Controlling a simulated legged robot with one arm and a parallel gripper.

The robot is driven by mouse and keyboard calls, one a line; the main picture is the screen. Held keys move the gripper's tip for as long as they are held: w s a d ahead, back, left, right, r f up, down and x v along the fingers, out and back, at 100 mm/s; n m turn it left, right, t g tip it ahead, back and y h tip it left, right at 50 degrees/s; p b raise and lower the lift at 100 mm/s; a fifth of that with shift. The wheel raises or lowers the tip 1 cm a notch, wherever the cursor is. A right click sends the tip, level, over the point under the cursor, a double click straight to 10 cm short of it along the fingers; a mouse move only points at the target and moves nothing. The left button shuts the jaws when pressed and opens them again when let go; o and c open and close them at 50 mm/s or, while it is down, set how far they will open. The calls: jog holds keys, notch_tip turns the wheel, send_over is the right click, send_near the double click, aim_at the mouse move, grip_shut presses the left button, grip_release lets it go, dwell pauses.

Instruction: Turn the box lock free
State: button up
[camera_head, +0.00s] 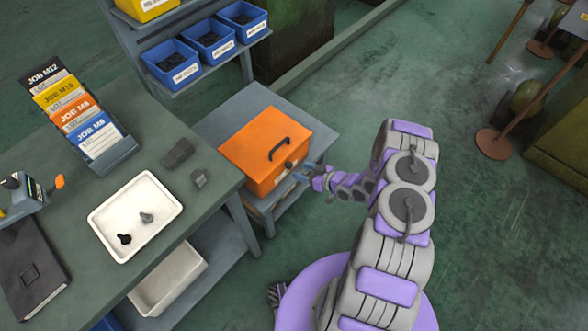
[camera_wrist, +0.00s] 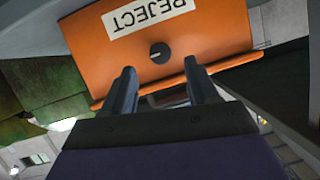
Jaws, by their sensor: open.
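The orange box (camera_head: 262,150) sits on a small grey stand beside the workbench, with a dark handle (camera_head: 284,146) on its lid. In the wrist view its orange front (camera_wrist: 190,45) carries a REJECT label (camera_wrist: 150,12), upside down in the picture. Below the label is the round dark lock (camera_wrist: 159,54) with a slot across it. My gripper (camera_head: 306,178) is at the front of the box. In the wrist view my gripper (camera_wrist: 160,80) is open, its two fingers apart, pointing at the lock with nothing between the tips. Contact with the box cannot be told.
The workbench (camera_head: 150,190) left of the box carries a white tray (camera_head: 158,187) with small dark and grey parts, and a job card rack (camera_head: 110,150). Blue bins (camera_head: 175,70) stand on a shelf behind. Green floor (camera_head: 330,110) lies open behind and right of the stand.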

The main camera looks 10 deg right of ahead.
aim_at(292, 167)
jog(key=shift+b+x, duration=0.55)
jog(key=shift+x, duration=2.2)
jog(key=c, duration=1)
jog(key=shift+c, duration=0.2)
